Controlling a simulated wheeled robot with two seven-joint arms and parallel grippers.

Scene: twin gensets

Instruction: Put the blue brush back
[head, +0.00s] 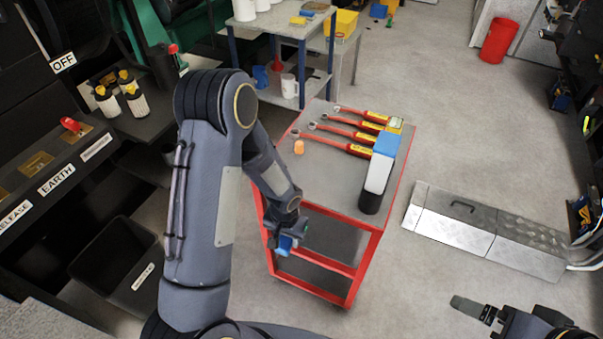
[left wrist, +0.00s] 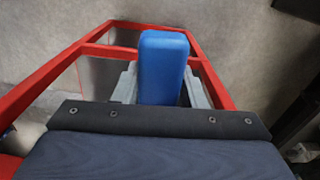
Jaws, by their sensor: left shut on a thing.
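My left gripper (head: 288,240) is low in front of the near left side of the red trolley (head: 372,245), below its top. It is shut on the blue brush (head: 285,246). In the left wrist view the brush shows as a blue block (left wrist: 164,62) between the two grey fingers, with the trolley's red frame behind it. The rest of the brush is hidden. My right gripper (head: 475,309) is at the lower right, over bare floor; its jaw opening is not clear.
On the trolley's grey top lie several red-handled wrenches (head: 350,133), an orange piece (head: 299,147) and a blue-and-white bottle (head: 380,170). A black bin (head: 115,265) stands at the left by the dark panel. A metal floor plate (head: 485,232) lies at the right. A table (head: 285,20) stands behind.

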